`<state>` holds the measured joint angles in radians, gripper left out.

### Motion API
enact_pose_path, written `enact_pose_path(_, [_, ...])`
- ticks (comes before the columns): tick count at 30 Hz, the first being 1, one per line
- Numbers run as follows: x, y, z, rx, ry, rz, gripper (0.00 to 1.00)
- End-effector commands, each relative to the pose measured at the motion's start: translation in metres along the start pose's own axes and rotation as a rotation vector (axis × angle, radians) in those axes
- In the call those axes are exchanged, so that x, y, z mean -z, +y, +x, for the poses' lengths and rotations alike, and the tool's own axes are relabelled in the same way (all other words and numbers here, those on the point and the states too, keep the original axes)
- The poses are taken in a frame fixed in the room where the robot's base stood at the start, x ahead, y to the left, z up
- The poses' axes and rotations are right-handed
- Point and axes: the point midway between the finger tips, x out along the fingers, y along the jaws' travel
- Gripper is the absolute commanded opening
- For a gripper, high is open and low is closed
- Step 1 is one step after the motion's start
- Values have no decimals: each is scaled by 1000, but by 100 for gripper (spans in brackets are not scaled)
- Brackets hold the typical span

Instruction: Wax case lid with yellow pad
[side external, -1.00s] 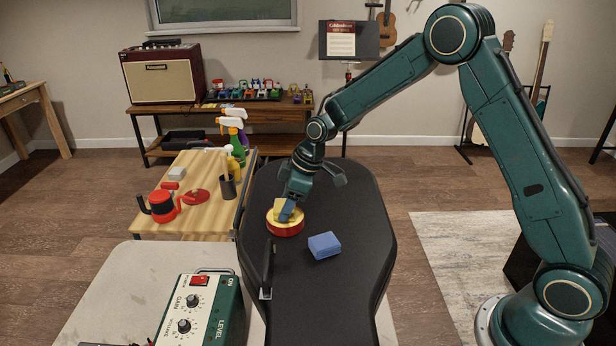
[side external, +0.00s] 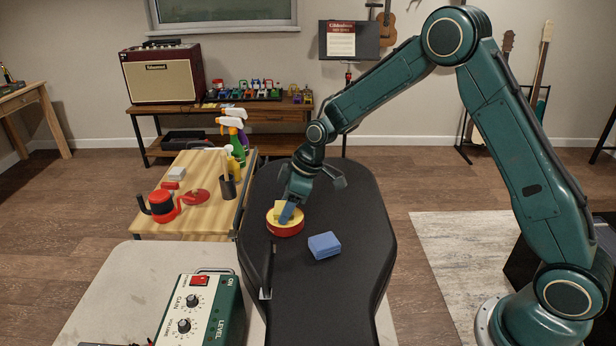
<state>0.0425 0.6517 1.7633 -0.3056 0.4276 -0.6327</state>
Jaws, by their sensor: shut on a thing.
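The black guitar case lid (side external: 335,292) lies flat in the middle of the side external view. A round red tin (side external: 285,231) with a yellow top sits on its left part. A yellow pad (side external: 283,210) is at the top of the tin. My gripper (side external: 289,213) points down at the tin and is shut on the yellow pad. The fingers partly cover the pad, and I cannot tell whether it touches the wax. A blue pad (side external: 324,245) lies on the lid to the right of the tin.
A wooden table (side external: 212,222) at left holds a red-and-black pot (side external: 163,206), spray bottles (side external: 235,135) and a dark cup (side external: 228,187). A green control box (side external: 200,312) stands at front left. A black handle (side external: 267,268) rises by the lid's left side. The lid's front is clear.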

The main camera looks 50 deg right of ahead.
Motion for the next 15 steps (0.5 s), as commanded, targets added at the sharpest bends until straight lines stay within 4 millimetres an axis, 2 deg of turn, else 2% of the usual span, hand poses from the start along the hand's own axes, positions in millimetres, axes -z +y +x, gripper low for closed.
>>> enact_pose_path(15, [2, 0, -5, 0, 0, 1, 35])
